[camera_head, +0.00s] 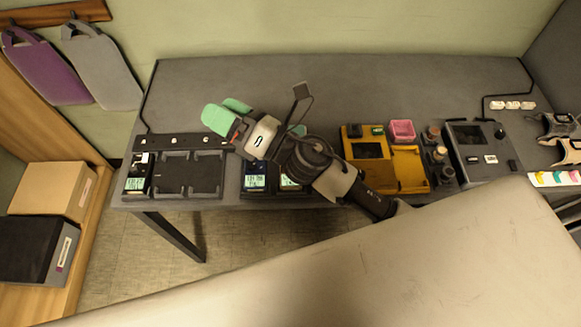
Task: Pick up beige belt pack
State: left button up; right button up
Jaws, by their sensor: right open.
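My right gripper (229,115) has green finger pads and hangs over the left part of the grey table, above the back edge of a black tray unit. It is open, and I see nothing between its fingers. Two small dark devices with lit screens stand at the table's front edge, one (255,182) left of the other (290,184); my right arm partly covers them. A third lit-screen device (136,182) stands at the far left. I cannot tell any of them as a beige belt pack. My left gripper is not in view.
The black tray unit (190,175) lies at the table's front left. A yellow case (412,170), a pink box (402,130), small cylinders (439,153) and a dark console (480,150) stand right of my arm. The grey table's (390,85) back middle is clear.

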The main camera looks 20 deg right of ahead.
jog(key=s+a+f+n+g+y, duration=0.2)
jog(key=s+a+n+g, duration=0.25)
jog(key=n+g, duration=0.9)
jog(key=n+g+h, duration=0.1)
jog(key=n+h, duration=1.7)
jog(key=n, duration=0.1)
send_near(286, 184)
jog(key=w+d, duration=0.3)
jog(key=w, duration=0.1)
notch_tip(286, 184, down, 4)
jog(key=shift+a+r+p, duration=0.1)
jog(key=shift+a+p, duration=0.05)
jog(key=shift+p, duration=0.7)
jog(key=shift+f, duration=0.35)
jog(key=shift+a+f+p, duration=0.1)
jog(key=shift+f+p, duration=0.4)
jog(key=shift+f, duration=0.1)
notch_tip(286, 184, down, 4)
jog(key=shift+w+a+f+p, duration=0.1)
jog(key=shift+p, duration=0.45)
